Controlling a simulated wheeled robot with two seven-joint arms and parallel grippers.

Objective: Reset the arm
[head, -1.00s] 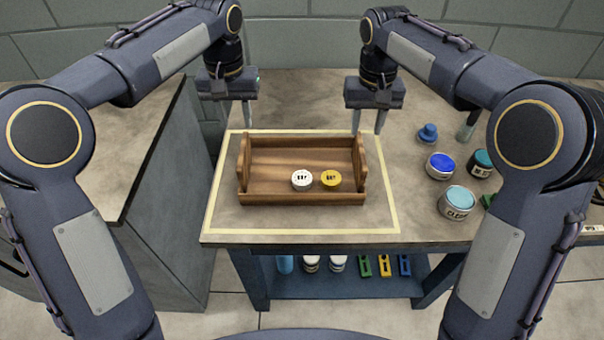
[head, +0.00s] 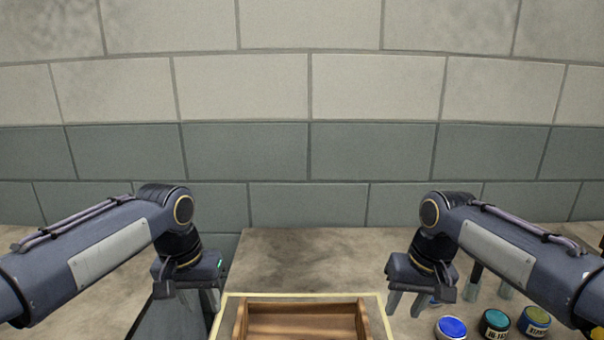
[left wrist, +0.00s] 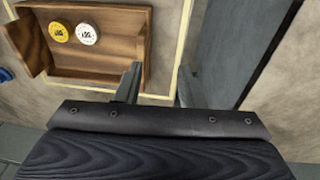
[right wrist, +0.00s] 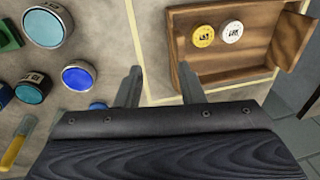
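My left gripper (head: 200,302) hangs over the left side of the bench, left of the wooden tray. In the left wrist view its two fingers (left wrist: 158,88) stand apart with nothing between them. My right gripper (head: 406,303) hangs to the right of the tray. In the right wrist view its fingers (right wrist: 160,88) are also apart and empty. The wooden tray (head: 300,308) shows only its far part in the head view. Both wrist views show a yellow lidded tin (right wrist: 203,36) and a white lidded tin (right wrist: 232,32) side by side in the tray.
A pale tape line (left wrist: 181,45) frames the tray's area. Tins stand to the right on the bench, including a blue-lidded one (head: 451,327) and a teal-lidded one (head: 494,323). A block wall (head: 300,150) rises behind. The bench behind the tray is clear.

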